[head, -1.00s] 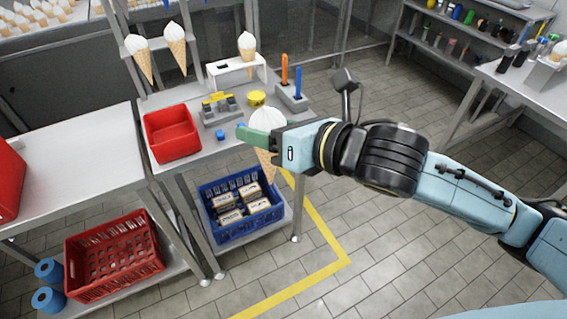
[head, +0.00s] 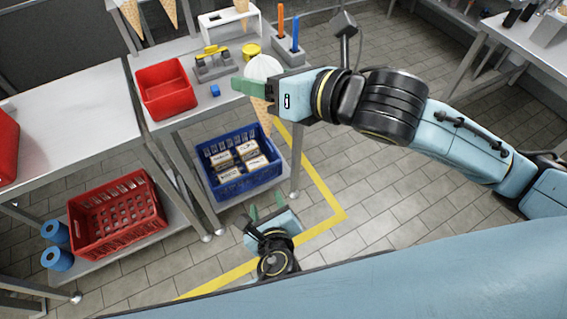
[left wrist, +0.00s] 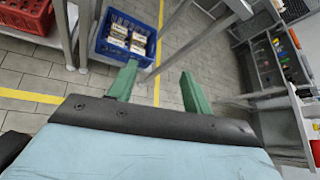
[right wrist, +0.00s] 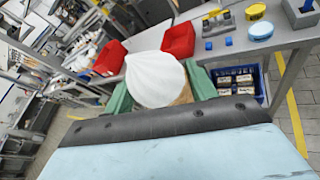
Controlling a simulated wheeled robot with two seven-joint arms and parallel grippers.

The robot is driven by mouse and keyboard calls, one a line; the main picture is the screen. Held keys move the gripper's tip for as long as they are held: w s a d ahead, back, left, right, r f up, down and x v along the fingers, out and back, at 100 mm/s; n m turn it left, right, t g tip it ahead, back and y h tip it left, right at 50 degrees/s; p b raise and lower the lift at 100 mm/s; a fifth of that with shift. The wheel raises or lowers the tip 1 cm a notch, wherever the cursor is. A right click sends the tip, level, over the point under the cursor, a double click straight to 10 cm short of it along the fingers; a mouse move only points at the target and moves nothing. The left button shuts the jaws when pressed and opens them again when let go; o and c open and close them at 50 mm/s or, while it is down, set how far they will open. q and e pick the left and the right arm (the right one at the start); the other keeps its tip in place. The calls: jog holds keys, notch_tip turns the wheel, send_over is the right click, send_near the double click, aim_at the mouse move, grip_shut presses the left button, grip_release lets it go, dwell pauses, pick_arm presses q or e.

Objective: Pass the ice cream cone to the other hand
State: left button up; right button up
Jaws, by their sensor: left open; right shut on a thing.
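The ice cream cone (head: 262,108), a tan wafer with a white scoop, is held by my right gripper (head: 254,87) in front of the work table. It hangs upright, scoop up and tip down. In the right wrist view the white scoop (right wrist: 154,80) sits between the green fingers and hides most of the wafer. My left gripper (head: 266,212) is open and empty, below the cone and apart from it, over the floor. In the left wrist view its green fingers (left wrist: 157,88) are spread with nothing between them, and the cone does not show.
The work table carries a red bin (head: 166,91), a white cone stand (head: 229,22) and a small blue block (head: 215,90). A blue crate (head: 238,162) with packages sits on its lower shelf. A red crate (head: 118,212) stands at the left.

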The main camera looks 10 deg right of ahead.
pick_arm(q)
notch_tip(320, 180, up, 10)
jog(key=d+m+t, duration=0.2)
jog(key=d+t, duration=0.1)
jog(key=m+t, duration=0.2)
jog(key=t, duration=0.1)
send_near(270, 126)
jog(key=w, duration=0.1)
jog(key=shift+y, duration=0.3)
jog(key=w, duration=1.2)
jog(key=shift+r, duration=0.15)
jog(key=shift+c, duration=0.3)
jog(key=c, duration=0.8)
pick_arm(e)
jog(key=o, duration=0.8)
jog(key=shift+o, duration=0.2)
